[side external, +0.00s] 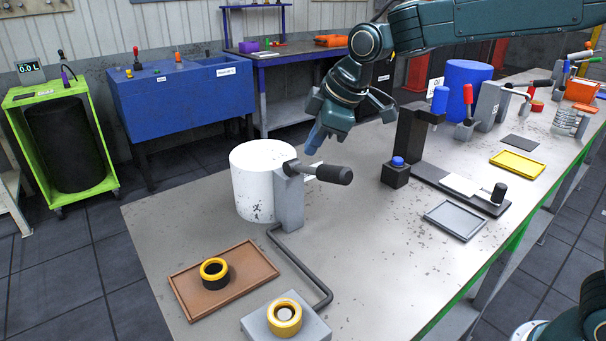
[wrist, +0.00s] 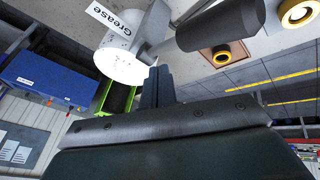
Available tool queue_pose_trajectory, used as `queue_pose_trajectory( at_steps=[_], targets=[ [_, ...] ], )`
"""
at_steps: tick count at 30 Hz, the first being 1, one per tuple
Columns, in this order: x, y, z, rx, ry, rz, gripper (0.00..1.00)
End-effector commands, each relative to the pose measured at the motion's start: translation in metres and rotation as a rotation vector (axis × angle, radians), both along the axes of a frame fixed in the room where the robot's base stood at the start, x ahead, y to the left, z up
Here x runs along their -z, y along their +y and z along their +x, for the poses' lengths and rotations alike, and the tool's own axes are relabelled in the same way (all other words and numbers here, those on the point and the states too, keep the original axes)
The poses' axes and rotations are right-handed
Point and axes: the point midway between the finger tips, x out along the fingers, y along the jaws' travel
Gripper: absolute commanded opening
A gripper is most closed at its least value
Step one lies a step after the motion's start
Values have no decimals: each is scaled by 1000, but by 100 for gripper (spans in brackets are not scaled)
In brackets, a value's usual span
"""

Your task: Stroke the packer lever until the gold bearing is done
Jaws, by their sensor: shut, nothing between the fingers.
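The packer is a white grease drum (side external: 262,185) with a grey post (side external: 289,205) and a lever with a thick black handle (side external: 334,175), which points right, nearly level. In the wrist view the lever handle (wrist: 228,25) is right of my fingers. A gold bearing (side external: 285,318) with a pale centre sits on the grey block (side external: 256,324) at the end of the packer's pipe. Another gold ring with a dark body (side external: 215,270) stands on the brown tray (side external: 185,291). My gripper (side external: 314,148) is shut and empty, just above and behind the lever, apart from it.
A dark pipe (side external: 318,273) runs along the table from the post to the block. Right of the lever stand a black press frame (side external: 409,138), a grey tray (side external: 456,220) and a yellow tray (side external: 516,164). The table between lever and grey tray is clear.

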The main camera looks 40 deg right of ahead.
Motion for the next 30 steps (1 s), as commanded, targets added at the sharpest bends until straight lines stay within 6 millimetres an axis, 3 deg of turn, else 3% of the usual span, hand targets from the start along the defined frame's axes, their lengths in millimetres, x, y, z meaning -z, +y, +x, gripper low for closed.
queue_pose_trajectory(
  at_steps=[30],
  targets=[
    [8, 0, -3, 0, 0, 0, 0]
  ],
)
